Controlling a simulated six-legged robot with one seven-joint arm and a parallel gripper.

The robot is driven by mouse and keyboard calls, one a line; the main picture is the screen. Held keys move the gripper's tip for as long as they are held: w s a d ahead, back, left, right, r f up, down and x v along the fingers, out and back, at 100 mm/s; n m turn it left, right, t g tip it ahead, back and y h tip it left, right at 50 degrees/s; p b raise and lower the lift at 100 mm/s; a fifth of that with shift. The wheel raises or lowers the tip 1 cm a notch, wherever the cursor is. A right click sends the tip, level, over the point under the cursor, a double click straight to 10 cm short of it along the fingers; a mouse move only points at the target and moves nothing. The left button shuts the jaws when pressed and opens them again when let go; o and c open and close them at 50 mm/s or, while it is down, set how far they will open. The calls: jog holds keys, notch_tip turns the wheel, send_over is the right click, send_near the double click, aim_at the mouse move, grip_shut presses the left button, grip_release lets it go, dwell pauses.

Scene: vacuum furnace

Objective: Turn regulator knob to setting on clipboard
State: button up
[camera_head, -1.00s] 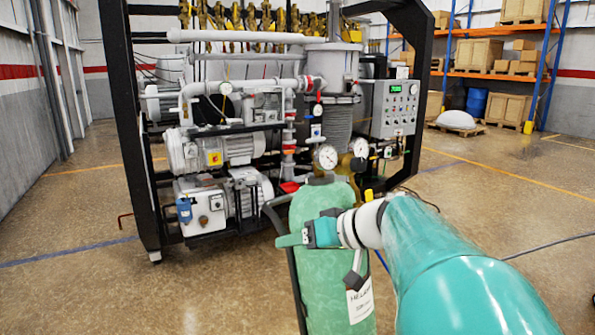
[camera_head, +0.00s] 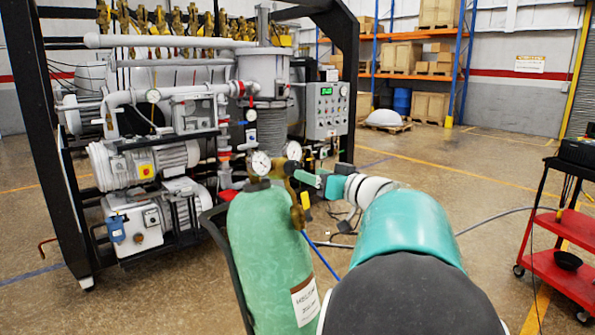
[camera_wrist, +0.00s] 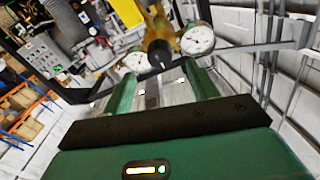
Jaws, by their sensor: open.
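The brass regulator (camera_head: 281,171) sits on top of the green helium cylinder (camera_head: 270,235) and carries two round white gauges, a left one (camera_head: 260,163) and a right one (camera_head: 292,151). In the wrist view its dark round knob (camera_wrist: 160,50) faces me, with the gauges (camera_wrist: 197,40) on either side. My gripper (camera_head: 300,177) is beside the regulator; in the wrist view it is open (camera_wrist: 160,80), with the knob lined up between the fingers near their tips. I cannot tell whether they touch it. I cannot make out a clipboard or the knob's setting.
The pump frame (camera_head: 345,60) with its control panel (camera_head: 326,108) stands behind the cylinder. A cylinder cart handle (camera_head: 213,225) is at the left. A red tool cart (camera_head: 565,270) is at the right. A blue hose (camera_head: 320,262) hangs beside the cylinder. Floor between is open.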

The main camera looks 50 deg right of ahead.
aim_at(292, 168)
jog(key=w, duration=0.5)
jog(key=shift+w+d, duration=0.1)
jog(key=shift+w, duration=0.25)
jog(key=c, duration=1)
